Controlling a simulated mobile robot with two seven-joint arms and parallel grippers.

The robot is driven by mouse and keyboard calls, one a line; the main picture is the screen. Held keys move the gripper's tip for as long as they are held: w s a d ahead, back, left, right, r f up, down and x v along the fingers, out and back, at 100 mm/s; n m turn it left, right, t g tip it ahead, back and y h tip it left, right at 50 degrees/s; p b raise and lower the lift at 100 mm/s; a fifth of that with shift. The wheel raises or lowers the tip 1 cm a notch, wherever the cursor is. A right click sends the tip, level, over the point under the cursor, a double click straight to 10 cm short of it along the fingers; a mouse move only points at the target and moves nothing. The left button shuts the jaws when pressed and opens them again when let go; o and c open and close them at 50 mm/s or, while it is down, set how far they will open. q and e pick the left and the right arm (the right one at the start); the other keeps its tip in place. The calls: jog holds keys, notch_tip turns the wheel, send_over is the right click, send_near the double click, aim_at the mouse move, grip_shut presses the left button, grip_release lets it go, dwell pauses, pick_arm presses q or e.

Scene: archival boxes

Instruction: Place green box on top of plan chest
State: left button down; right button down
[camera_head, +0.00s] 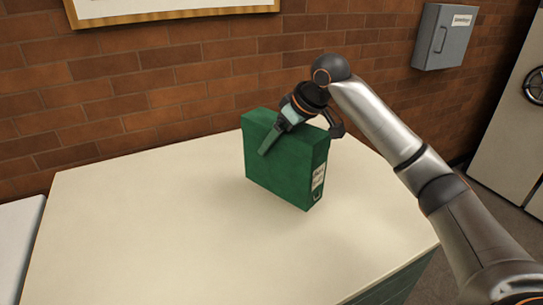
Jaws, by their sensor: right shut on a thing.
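The green box (276,174) stands upright at the middle of the cream top of the plan chest (150,225), with a pale label on its right narrow side. It looks to be touching or very near the top; a soft shadow lies around its base. My right gripper (275,138) comes down from above and is shut on the upper part of the green box, one finger showing on its broad near face. The other finger is hidden behind the box. My left gripper is not in view.
A brick wall (130,90) runs behind the chest, with a framed picture (170,12) and a grey wall box (445,37). A white surface (18,235) is at the left. A pale cabinet with a wheel handle (515,120) stands at the right. The chest top around the box is clear.

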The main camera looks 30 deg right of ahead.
aim_at(296, 130)
jog(key=f, duration=0.3)
jog(key=w+a+f, duration=0.1)
jog(key=shift+f, duration=0.35)
grip_release()
jog(key=shift+f, duration=0.15)
jog(key=v, duration=1.1)
jog(key=shift+s+r, duration=0.1)
jog(key=shift+r, duration=0.25)
jog(key=shift+s+r, duration=0.2)
